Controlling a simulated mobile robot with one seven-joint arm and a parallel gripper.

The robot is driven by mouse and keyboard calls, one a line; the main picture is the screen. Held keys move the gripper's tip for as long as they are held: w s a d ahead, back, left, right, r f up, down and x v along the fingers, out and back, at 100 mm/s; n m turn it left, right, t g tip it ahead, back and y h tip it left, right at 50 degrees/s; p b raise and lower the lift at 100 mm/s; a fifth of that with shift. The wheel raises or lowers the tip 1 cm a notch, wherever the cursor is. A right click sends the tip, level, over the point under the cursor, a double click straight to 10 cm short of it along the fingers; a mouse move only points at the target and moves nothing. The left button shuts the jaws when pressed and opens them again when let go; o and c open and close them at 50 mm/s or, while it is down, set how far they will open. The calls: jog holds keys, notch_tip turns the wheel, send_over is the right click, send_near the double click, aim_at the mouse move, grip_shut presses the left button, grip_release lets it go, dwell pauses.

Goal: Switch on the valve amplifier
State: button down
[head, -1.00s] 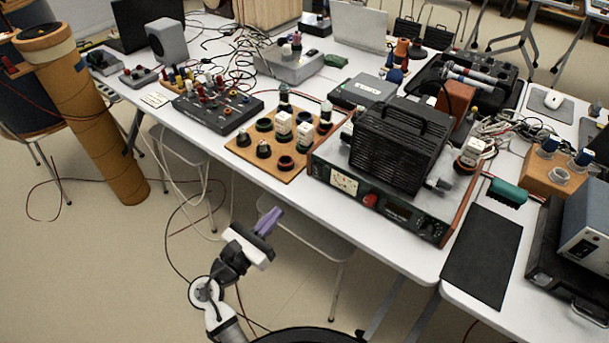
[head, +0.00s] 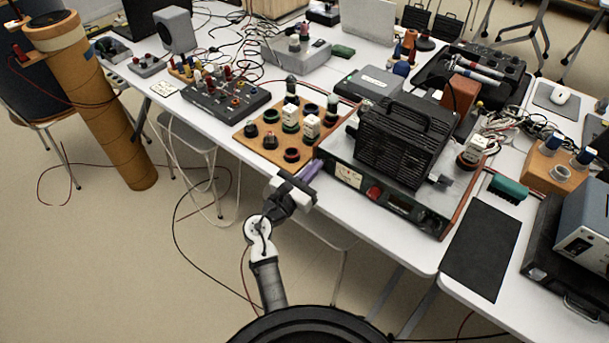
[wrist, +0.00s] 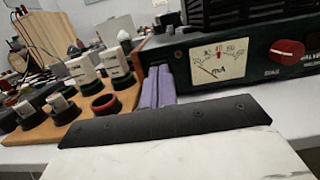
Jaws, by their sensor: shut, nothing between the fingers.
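The valve amplifier (head: 408,204) stands on the white table, with a dark front panel and a black ventilated cage (head: 400,150) on top. Its mA meter (wrist: 219,59) and red knob (wrist: 286,51) show in the wrist view; the red knob also shows in the head view (head: 374,193). My gripper (head: 313,168) has purple fingers. They are together and empty, close to the amplifier's left front corner. In the wrist view the fingers (wrist: 158,80) appear left of the meter. I cannot tell whether they touch the case. The panel's right part is outside the wrist view.
A wooden board (head: 262,152) with sockets and valves lies just left of the amplifier. The floor in front of the table is open.

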jog(key=shift+w+d, duration=0.1)
jog(key=shift+w, duration=0.05)
jog(key=shift+w+d+r+p, duration=0.2)
jog(key=shift+r+p, duration=0.2)
jog(key=shift+p, duration=0.3)
jog(key=shift+r, duration=0.1)
